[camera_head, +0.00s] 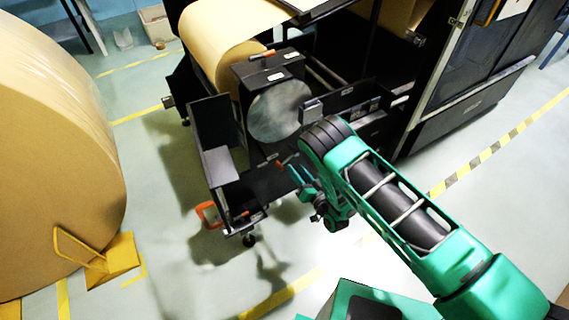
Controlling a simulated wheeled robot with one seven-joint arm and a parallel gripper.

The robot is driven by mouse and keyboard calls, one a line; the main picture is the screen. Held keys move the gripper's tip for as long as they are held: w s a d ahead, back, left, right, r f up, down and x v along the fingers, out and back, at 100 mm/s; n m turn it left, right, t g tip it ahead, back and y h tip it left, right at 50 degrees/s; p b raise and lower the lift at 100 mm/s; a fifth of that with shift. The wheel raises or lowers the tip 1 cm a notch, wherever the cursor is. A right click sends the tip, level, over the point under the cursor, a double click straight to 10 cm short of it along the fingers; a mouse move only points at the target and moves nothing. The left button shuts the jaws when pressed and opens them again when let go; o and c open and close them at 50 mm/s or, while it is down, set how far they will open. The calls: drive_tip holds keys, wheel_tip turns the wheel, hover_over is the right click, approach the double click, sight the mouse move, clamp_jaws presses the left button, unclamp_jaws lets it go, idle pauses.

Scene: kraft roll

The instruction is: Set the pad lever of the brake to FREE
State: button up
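The brake appears to be the black housing (243,80) with a round grey disc (280,112) on its front, beside the kraft roll on the machine. A lever with an orange grip (262,54) lies across its top, near small white labels too small to read. A small red-orange handle (281,160) shows below the disc; I cannot tell which one is the pad lever. My gripper (297,176) is at the end of my green arm, below the disc and close to the small red-orange handle. I cannot tell whether they touch. My wrist partly hides the fingers.
A kraft roll (225,35) sits in the machine behind the housing. A large roll (55,150) stands at left with a yellow chock (122,262). A black cart-like frame with an orange handle (207,214) projects forward. A dark cabinet (460,105) stands right.

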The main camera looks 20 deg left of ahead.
sight(280, 167)
drive_tip(key=s+f+y, duration=0.1)
drive_tip(key=s+f, duration=0.3)
drive_tip(key=x, duration=1)
drive_tip(key=shift+w+a+r, duration=0.2)
drive_tip(key=shift+a+r, duration=0.1)
drive_tip(key=shift+r, duration=0.05)
drive_tip(key=shift+c, duration=0.6)
clamp_jaws()
